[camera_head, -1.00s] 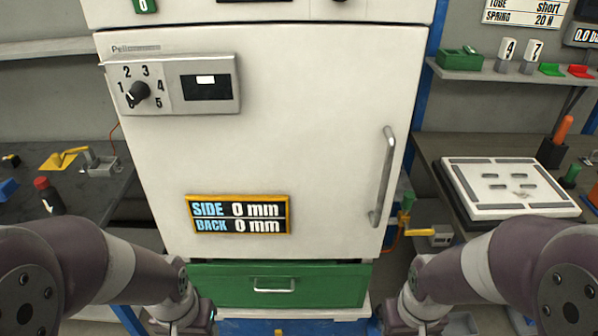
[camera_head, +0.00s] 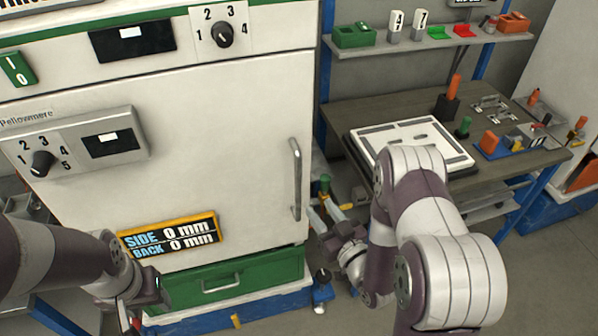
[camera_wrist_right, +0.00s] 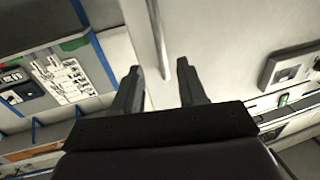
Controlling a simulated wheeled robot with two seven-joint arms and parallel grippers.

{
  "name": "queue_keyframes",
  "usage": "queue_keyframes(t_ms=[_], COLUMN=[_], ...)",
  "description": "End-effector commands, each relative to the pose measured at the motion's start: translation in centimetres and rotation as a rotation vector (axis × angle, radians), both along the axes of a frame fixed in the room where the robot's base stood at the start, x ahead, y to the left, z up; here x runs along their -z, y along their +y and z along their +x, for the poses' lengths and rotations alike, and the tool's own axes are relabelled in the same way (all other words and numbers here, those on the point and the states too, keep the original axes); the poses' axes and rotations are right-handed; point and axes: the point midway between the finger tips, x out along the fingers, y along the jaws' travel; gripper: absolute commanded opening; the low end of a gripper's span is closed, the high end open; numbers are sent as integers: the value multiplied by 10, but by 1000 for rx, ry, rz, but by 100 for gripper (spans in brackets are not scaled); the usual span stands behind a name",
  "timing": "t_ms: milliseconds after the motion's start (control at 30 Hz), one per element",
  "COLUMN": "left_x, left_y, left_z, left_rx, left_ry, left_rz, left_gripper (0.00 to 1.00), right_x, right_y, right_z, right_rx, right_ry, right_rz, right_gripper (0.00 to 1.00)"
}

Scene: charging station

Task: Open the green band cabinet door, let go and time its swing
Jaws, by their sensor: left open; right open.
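The white cabinet door (camera_head: 215,130) is shut, under a green band (camera_head: 190,10) on the cabinet. Its upright metal handle (camera_head: 296,180) is near the right edge of the door. In the right wrist view the handle (camera_wrist_right: 157,40) shows ahead of and between the finger directions of my open right gripper (camera_wrist_right: 160,85), not gripped. In the head view my right gripper (camera_head: 326,212) is empty, low and right of the handle's lower end. My left gripper (camera_head: 150,298) is open before the green drawer (camera_head: 222,280); its fingertips are hard to make out.
A dial panel (camera_head: 75,155) sticks out at left. To the right, a workbench (camera_head: 390,108) holds a white tray (camera_head: 455,160) and small tools; a shelf (camera_head: 430,42) hangs above.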

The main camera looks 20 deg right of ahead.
Motion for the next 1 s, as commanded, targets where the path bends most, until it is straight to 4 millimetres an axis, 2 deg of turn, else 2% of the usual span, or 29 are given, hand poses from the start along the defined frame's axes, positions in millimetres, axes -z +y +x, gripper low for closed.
queue_keyframes(t_ms=[167, 400, 500, 633, 900, 967, 1000], left_x=[-17, -37, -41, -43, -43, -43, -43], left_y=[0, 0, 0, 0, 0, 0, 0], left_z=[0, 0, 0, 0, 0, 0, 0], left_rx=[0, 0, 0, 0, 0, 0, 0], left_ry=[-1, -1, -1, -1, -1, -1, -1], left_rz=[0, 0, 0, 0, 0, 0, 0], left_gripper=[53, 53, 53, 53, 53, 53, 53], right_x=[-6, -6, -4, -3, -1, -1, -1], right_y=[9, 22, 26, 28, 28, 28, 28], right_z=[33, 91, 107, 118, 120, 120, 120], right_rx=[-3, 0, 0, 2, 2, 2, 2], right_ry=[-6, -5, -4, -3, -2, -2, -2], right_rz=[-3, -2, -3, -2, -3, -3, -3], right_gripper=[41, 41, 41, 41, 41, 22, 9])
